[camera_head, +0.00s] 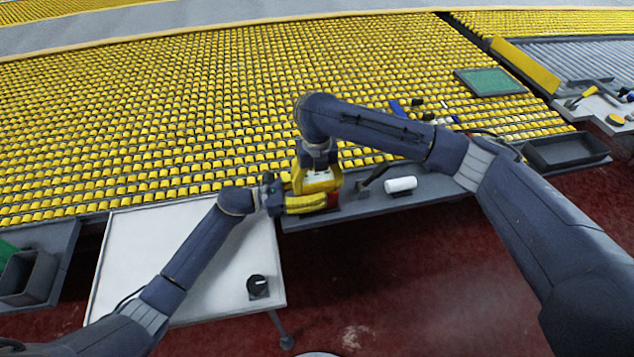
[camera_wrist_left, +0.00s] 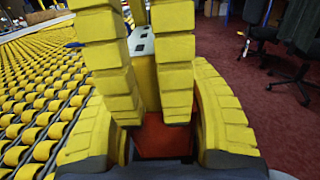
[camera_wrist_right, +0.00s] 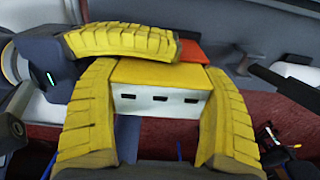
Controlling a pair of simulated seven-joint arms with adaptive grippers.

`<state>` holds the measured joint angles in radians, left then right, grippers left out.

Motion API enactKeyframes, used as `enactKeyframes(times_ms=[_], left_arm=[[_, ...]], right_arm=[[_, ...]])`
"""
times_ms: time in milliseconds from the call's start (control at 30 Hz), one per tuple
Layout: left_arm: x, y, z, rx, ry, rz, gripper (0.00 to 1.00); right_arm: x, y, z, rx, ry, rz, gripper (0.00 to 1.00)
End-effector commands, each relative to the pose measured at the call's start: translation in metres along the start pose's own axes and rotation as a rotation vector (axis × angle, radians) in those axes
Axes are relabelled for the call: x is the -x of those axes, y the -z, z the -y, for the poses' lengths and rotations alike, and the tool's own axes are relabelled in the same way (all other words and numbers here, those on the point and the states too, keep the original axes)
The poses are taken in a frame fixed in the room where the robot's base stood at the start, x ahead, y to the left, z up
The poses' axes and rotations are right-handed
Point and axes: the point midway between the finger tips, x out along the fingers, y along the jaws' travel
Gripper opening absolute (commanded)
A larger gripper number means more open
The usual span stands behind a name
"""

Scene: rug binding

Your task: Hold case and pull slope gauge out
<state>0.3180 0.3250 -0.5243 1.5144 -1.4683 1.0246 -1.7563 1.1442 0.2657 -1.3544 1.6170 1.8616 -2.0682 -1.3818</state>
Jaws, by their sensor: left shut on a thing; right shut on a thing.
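A small yellow block with a white face and dark slots, which I take for the slope gauge (camera_wrist_right: 158,100), is between the fingers of my right gripper (camera_wrist_right: 152,70). Its white face also shows in the left wrist view (camera_wrist_left: 143,40). The red-orange case (camera_wrist_left: 162,137) is between the fingers of my left gripper (camera_head: 300,204); its edge shows in the right wrist view (camera_wrist_right: 190,52). The gauge and case adjoin; how deep the gauge sits is hidden by the fingers. Both grippers are shut, with my right gripper (camera_head: 317,178) just above the left one.
A grey ledge (camera_head: 430,188) lies under the grippers, with a white cylinder (camera_head: 400,184) on it to the right. A white table (camera_head: 150,245) with a black knob (camera_head: 257,285) stands at left. Rows of yellow pieces (camera_head: 180,120) fill the area behind. A dark bin (camera_head: 565,150) is at right.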

Motion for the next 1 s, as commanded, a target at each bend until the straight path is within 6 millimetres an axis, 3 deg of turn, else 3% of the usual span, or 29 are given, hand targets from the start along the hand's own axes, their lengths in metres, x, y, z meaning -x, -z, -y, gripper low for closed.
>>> enactKeyframes(times_ms=[133,167,1000], left_arm=[[0.000,0.000,0.000,0.000,0.000,0.000,0.21],[0.000,0.000,0.000,0.000,0.000,0.000,0.21],[0.000,0.000,0.000,0.000,0.000,0.000,0.21]], right_arm=[[0.000,0.000,0.000,0.000,0.000,0.001,0.49],[0.001,0.000,0.000,0.000,0.000,0.001,0.44],[0.031,0.000,0.000,0.000,0.000,0.001,0.43]])
